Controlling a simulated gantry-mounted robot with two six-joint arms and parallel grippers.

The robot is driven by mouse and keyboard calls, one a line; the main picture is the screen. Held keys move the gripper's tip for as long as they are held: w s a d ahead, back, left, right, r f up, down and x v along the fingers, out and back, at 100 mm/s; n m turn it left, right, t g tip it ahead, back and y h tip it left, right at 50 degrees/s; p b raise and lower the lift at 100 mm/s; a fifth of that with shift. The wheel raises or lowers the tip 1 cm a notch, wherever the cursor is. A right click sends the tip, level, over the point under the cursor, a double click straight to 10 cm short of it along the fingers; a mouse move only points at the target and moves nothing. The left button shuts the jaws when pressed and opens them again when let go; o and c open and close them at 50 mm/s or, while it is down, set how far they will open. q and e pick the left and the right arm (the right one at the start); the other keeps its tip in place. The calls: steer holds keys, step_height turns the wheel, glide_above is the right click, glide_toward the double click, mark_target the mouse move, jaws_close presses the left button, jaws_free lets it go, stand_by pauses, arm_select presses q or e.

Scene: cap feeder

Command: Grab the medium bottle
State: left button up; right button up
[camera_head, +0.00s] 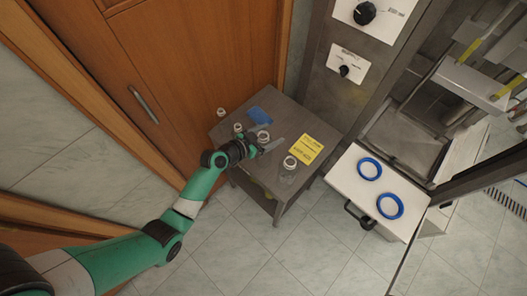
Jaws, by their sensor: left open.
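My left gripper (266,145) is open over the middle of the small grey table, its fingers pointing right. A clear bottle with a white neck (263,134) stands right at the gripper; it looks middle-sized among the bottles, so I take it for the medium bottle. The gripper partly hides it, and I cannot tell whether the fingers touch it. A larger clear bottle (289,166) stands to the right, near the table's front edge. Smaller bottles stand at the left edge (221,113) and just left of the gripper (238,128). My right gripper is out of view.
The grey table (312,122) also carries a blue card (259,115) and a yellow label (307,149). To the right, a white drawer top (345,185) bears two blue rings (370,169). A wooden door (190,60) stands behind. Tiled floor is free in front.

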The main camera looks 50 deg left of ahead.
arm_select(q)
steer(key=c, duration=1.3)
steer(key=shift+f, duration=0.1)
jaws_close()
